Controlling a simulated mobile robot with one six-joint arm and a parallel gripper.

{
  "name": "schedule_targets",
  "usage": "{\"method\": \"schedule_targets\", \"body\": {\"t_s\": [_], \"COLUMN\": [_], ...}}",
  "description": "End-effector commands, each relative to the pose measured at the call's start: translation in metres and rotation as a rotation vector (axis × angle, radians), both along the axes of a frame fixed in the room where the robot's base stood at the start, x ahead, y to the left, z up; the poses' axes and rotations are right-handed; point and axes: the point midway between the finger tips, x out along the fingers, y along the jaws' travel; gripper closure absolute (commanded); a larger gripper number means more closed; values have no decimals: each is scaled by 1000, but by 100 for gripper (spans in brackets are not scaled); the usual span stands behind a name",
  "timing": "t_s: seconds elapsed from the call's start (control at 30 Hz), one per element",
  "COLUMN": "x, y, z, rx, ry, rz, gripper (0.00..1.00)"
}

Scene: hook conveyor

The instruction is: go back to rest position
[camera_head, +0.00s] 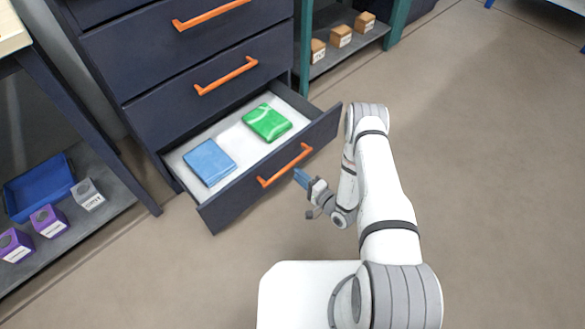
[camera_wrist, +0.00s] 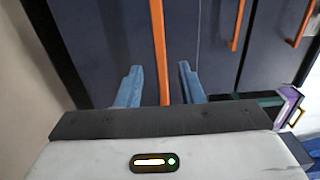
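My gripper (camera_head: 300,178) is in front of the open bottom drawer (camera_head: 222,216), close to its orange handle (camera_head: 286,166). In the wrist view my gripper (camera_wrist: 158,82) has its two blue fingers apart, with the orange handle (camera_wrist: 158,45) seen between and beyond them. I cannot tell for sure whether the fingers touch the handle. My white arm (camera_head: 385,190) bends down from the right. Inside the drawer lie a blue packet (camera_head: 209,161) and a green packet (camera_head: 267,122).
Two closed drawers with orange handles (camera_head: 226,76) sit above the open one. At left a shelf holds a blue tray (camera_head: 38,187) and several small boxes (camera_head: 48,221). A back shelf holds several brown boxes (camera_head: 341,37). The floor (camera_head: 480,150) at right is clear.

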Motion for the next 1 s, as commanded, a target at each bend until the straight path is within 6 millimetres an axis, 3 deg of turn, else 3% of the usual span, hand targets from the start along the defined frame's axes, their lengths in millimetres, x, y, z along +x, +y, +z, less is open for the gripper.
{"method": "schedule_targets", "body": {"t_s": [0.2,0.73,0.87,1.0], "x": [-11,-10,5,43], "y": [-10,-10,-11,-17], "z": [0,1,22,72], "rx": [0,-4,-67,-248], "ry": [0,-2,-17,-43], "rz": [2,2,-2,-11], "gripper": [65,65,65,65]}}
